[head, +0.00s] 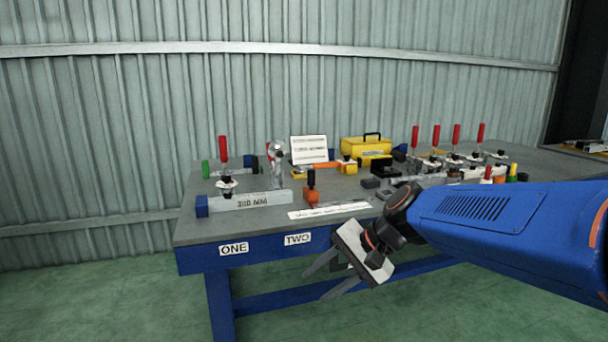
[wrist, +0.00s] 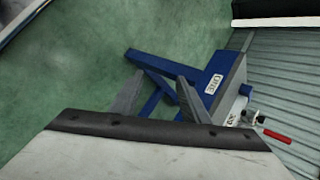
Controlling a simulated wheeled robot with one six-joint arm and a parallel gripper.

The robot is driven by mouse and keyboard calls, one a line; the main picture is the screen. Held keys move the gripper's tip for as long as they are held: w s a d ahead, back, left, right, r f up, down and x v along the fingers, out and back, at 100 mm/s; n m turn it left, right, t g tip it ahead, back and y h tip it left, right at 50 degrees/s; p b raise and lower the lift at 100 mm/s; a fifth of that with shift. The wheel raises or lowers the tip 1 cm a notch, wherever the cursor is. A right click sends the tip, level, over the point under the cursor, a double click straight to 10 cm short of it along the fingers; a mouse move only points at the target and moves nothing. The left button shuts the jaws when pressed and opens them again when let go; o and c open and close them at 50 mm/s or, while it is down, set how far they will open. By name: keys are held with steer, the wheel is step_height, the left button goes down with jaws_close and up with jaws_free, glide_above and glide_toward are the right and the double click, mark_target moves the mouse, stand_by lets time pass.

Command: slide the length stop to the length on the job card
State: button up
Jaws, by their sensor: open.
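The job card (head: 309,149) seems to be the white printed sheet standing upright at the back of the blue-framed bench; its text is too small to read. An orange block with a dark upright knob (head: 311,195), apparently the length stop, stands at the left part of a white marked strip (head: 330,210) near the bench's front edge. The strip's marks are unreadable. My gripper (head: 322,278) is open and empty, in front of and below the front edge, apart from the stop. Its fingers also show in the wrist view (wrist: 158,100), with the bench beyond them.
A grey bar (head: 250,201) with a blue end block lies left of the stop. Red-handled clamps (head: 223,152) stand behind it, with several more at the right. A yellow toolbox (head: 366,150) is at the back. Labels ONE (head: 234,248) and TWO (head: 297,239) mark the front edge.

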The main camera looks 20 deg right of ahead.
steer(key=w+r+m+t+y, duration=0.25)
steer(key=w+r+m, duration=0.2)
steer(key=w, duration=0.65)
steer(key=w+d+r+m+t, duration=0.1)
steer(key=w+d+m+t, duration=0.1)
steer(key=w+d+m, duration=0.3)
steer(key=w+d+r+m+t, duration=0.1)
steer(key=w+d+m+t, duration=0.2)
steer(key=w, duration=0.7)
steer(key=w+d+r+m+t, duration=0.2)
steer(key=w+d+m+t, duration=0.1)
steer(key=w+d+m, duration=0.5)
steer(key=shift+w+d+t+h, duration=0.25)
steer(key=shift+w+d, duration=0.1)
steer(key=shift+d, duration=0.5)
glide_above(313, 188)
steer(key=x, duration=0.5)
steer(key=shift+s, duration=0.2)
